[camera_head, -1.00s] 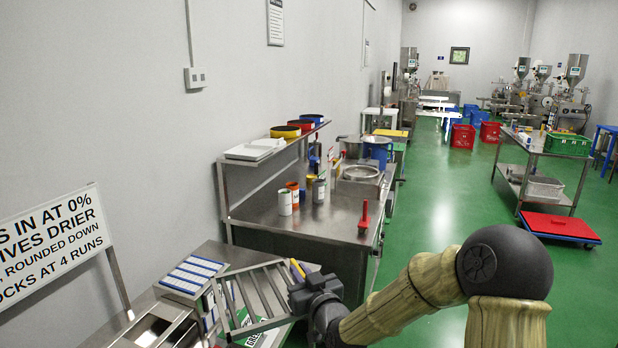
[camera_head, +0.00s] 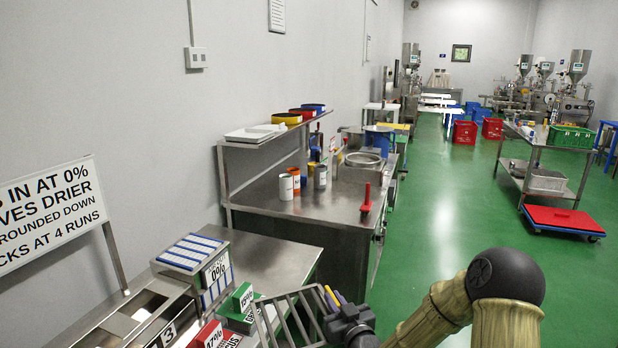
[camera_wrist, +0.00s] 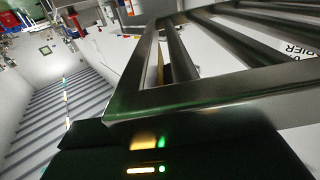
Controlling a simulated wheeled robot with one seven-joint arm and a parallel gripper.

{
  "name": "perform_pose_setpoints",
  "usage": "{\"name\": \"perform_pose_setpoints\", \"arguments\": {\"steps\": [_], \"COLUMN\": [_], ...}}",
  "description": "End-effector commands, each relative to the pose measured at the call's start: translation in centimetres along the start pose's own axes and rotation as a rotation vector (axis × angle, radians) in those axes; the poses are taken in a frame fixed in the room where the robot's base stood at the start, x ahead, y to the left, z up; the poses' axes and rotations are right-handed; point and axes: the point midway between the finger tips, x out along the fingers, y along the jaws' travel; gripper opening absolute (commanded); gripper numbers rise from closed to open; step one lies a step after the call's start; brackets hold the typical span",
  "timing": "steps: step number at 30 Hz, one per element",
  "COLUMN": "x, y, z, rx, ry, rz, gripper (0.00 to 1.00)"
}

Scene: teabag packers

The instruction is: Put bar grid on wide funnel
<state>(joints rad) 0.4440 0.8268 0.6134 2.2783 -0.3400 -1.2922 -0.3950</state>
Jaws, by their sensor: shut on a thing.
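The bar grid (camera_head: 267,325) is a grey metal frame with parallel bars. My gripper (camera_head: 335,312) is shut on its right side and holds it tilted at the bottom of the head view, in front of the steel bench. In the wrist view the grid (camera_wrist: 200,103) fills the upper right, with its near rim close to the dark gripper body (camera_wrist: 170,150). The lower part of the grid is cut off in the head view. I cannot make out a wide funnel for certain in either view.
Left of the grid are a block with blue-white strips (camera_head: 190,250), green (camera_head: 240,298) and red (camera_head: 208,335) labelled blocks, and steel bins (camera_head: 122,318). A steel workbench (camera_head: 325,205) with cans stands behind. The green floor (camera_head: 450,210) to the right is largely clear.

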Motion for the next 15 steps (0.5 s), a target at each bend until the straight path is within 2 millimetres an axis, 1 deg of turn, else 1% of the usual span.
{"name": "perform_pose_setpoints", "arguments": {"steps": [1, 5, 6, 11, 12, 14, 15], "x": [-0.5, -1.6, -1.9, -3.6, -4.1, -4.8, -5.2], "y": [0.7, 1.9, 2.2, 3.4, 3.6, 4.0, 4.1], "z": [3.0, 7.6, 9.1, 14.7, 16.1, 17.8, 19.0], "rx": [0.003, 0.001, 0.001, 0.005, 0.007, 0.008, 0.010], "ry": [-0.003, -0.002, -0.003, -0.004, -0.004, -0.003, -0.003], "rz": [0.008, 0.018, 0.022, 0.032, 0.034, 0.039, 0.040], "gripper": [0.00, 0.00, 0.00, 0.00, 0.00, 0.00, 0.00]}}
